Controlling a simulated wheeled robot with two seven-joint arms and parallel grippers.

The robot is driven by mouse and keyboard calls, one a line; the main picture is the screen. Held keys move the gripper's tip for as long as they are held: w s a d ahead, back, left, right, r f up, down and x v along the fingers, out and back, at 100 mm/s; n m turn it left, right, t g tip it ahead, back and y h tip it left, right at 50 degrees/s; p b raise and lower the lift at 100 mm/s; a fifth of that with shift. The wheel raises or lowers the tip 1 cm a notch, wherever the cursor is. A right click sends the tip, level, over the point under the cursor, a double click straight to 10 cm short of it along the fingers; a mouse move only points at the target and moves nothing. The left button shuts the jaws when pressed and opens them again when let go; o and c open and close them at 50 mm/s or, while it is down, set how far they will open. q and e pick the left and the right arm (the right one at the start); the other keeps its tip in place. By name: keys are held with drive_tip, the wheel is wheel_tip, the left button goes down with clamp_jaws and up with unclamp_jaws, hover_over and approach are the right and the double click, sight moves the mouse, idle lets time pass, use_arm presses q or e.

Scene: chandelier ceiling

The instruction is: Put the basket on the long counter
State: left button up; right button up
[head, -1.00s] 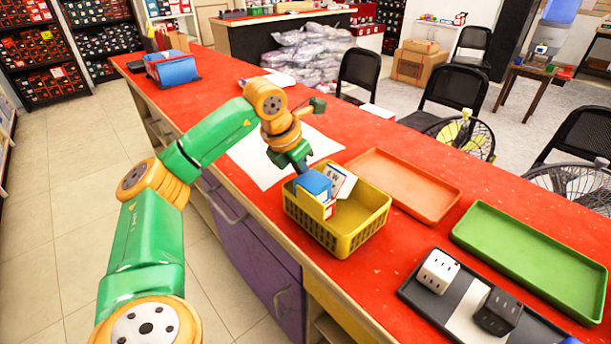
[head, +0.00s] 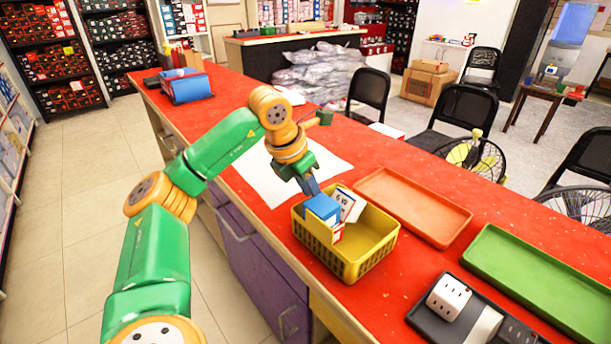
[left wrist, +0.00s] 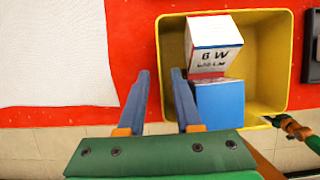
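The yellow basket (head: 352,258) stands upright on the long red-topped counter (head: 236,113). A blue box (head: 322,208) and a white box (head: 350,203) lettered "6 W" are in it. My left gripper (head: 311,187) is at the basket's left end. In the left wrist view, its fingers (left wrist: 158,75) are apart, one on each side of the basket's left wall (left wrist: 160,45). I see a gap between fingers and wall and no clear grip.
An orange tray (head: 412,207) and a green tray (head: 540,285) lie right of the basket. A black tray (head: 425,318) holds a white cube (head: 449,298). White paper (head: 265,178) lies to the left. Chairs and fans stand behind the counter.

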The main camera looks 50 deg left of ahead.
use_arm(q)
drive_tip(key=p+v, duration=0.2)
drive_tip(key=v, duration=0.7)
drive_tip(key=shift+s+r, duration=0.1)
